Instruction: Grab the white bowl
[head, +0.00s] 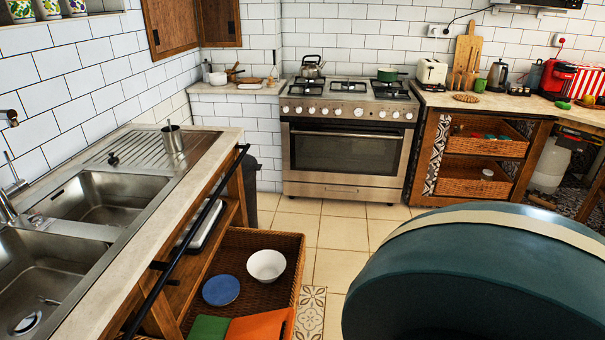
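The white bowl (266,265) sits upright and empty in a pulled-out wicker drawer (284,238) under the sink counter, at the lower middle of the head view. A blue round dish (221,290) lies to its left in the same drawer. A green item (208,328) and an orange item (257,327) lie at the near end of the drawer. Neither of my grippers is in view.
A large dark teal rounded object (470,285) with a beige band fills the lower right, close to the camera. The sink counter (150,215) runs along the left. Bare tiled floor (345,232) lies between drawer and stove (346,150).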

